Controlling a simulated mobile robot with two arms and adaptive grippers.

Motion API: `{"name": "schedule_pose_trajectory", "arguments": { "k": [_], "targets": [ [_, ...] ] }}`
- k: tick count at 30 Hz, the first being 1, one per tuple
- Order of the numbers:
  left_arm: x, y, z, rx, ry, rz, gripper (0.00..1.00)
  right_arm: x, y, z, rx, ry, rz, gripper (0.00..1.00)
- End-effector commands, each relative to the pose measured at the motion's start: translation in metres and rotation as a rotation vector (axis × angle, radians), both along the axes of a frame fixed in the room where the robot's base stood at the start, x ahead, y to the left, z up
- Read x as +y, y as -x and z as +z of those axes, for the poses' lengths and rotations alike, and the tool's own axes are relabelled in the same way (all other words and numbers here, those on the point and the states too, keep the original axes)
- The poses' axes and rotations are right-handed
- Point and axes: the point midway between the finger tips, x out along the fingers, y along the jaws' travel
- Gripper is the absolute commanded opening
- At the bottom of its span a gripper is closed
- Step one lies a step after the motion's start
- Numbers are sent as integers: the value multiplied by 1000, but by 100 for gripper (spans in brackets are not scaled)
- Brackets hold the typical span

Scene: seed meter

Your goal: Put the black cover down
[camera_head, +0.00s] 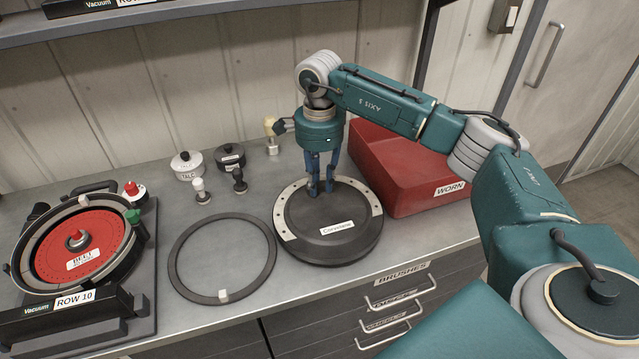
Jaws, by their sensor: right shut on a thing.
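The black cover (313,236) is a round dark disc with a pale, studded arc along its left rim and a white label. It shows over the grey bench, left of the red bin. My right gripper (320,190) points straight down at the cover's upper middle and is shut on it. I cannot tell whether the cover's underside touches the bench. My left gripper is not in view.
A dark ring (178,262) lies on the bench left of the cover. The seed meter with a red disc (62,262) stands at far left. Small pots and brushes (200,190) stand behind. A red bin (400,190) marked WORN is close on the right. Drawers (390,310) are below the front edge.

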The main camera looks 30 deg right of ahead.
Motion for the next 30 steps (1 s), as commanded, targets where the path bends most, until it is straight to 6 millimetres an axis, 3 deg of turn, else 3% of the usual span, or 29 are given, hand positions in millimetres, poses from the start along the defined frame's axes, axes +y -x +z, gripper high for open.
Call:
{"name": "schedule_pose_trajectory", "arguments": {
  "k": [5,15,16,19,30],
  "targets": [
    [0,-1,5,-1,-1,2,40,0,0,-16,-1,0,1,0],
    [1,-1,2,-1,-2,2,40,0,0,-21,-1,-1,1,0],
    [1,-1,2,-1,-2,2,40,0,0,-21,-1,0,0,24],
    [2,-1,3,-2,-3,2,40,0,0,-20,-1,0,0,41],
    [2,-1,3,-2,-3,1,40,0,-1,-15,-2,0,0,41]
  ]
}}
